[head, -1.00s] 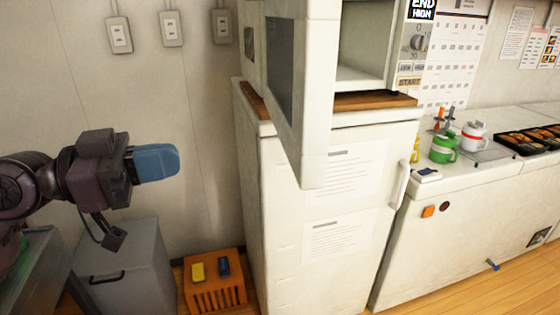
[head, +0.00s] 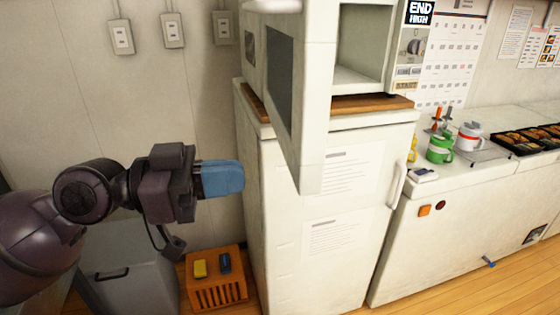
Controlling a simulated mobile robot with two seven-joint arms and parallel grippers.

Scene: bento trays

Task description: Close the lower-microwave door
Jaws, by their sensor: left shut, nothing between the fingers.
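The lower microwave (head: 362,78) is white and stands on a brown wooden board on top of a white fridge. Its door (head: 312,110) is wide open, swung out toward me, with a dark window on its left face. The microwave's inside looks empty where it shows. My left gripper (head: 222,178), with blue fingers, is shut and empty. It is left of the door and the fridge, apart from both, and lower than most of the door. My right gripper is not in view.
The white fridge (head: 340,240) has a handle on its right. An orange crate (head: 218,292) with a yellow and a blue item stands on the floor below my left gripper. A grey cabinet (head: 130,285) is at left. A counter with cups and bento trays (head: 525,140) is at right.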

